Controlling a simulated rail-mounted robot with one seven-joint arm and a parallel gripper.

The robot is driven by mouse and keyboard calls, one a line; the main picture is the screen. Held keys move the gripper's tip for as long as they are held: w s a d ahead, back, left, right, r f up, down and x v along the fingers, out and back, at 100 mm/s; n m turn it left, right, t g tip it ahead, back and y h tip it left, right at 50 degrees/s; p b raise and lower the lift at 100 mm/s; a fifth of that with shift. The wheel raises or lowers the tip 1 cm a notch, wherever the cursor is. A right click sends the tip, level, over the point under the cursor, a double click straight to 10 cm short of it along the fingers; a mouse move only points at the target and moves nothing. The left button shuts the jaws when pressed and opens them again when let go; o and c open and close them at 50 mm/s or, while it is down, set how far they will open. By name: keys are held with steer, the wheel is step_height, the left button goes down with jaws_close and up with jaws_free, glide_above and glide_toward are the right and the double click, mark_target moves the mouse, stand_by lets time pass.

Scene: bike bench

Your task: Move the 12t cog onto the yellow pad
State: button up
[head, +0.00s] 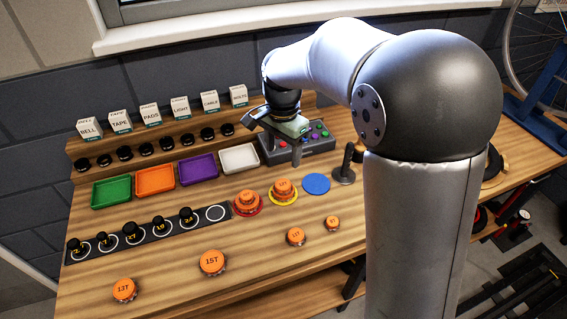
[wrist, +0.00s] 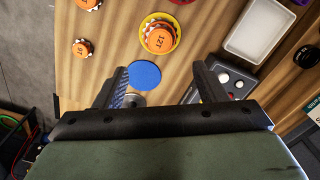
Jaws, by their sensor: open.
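The orange 12t cog (wrist: 160,40) lies label up on the yellow pad (wrist: 177,36); its label reads as 12T in the wrist view. In the head view the cog (head: 283,187) sits on the yellow pad (head: 284,203), with a wider orange layer showing below its top. My gripper (wrist: 161,75) is open and empty. In the head view my gripper (head: 277,133) hangs above the grey button box, behind the yellow pad and apart from the cog.
A red pad (head: 247,213) with orange cogs and an empty blue pad (head: 316,184) flank the yellow pad. Several loose cogs, including a 15T (head: 212,262), lie in front. Trays, such as a white one (head: 239,158), and the button box (head: 305,148) stand behind.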

steer(key=s+d+f+n, duration=0.1)
steer(key=s+d+n, duration=0.3)
steer(key=s+d, duration=0.3)
steer(key=s+d+n, duration=0.4)
steer(key=s+d, duration=0.3)
steer(key=s, duration=1)
steer(key=shift+f+n+t, duration=0.3)
steer(key=shift+f, duration=0.05)
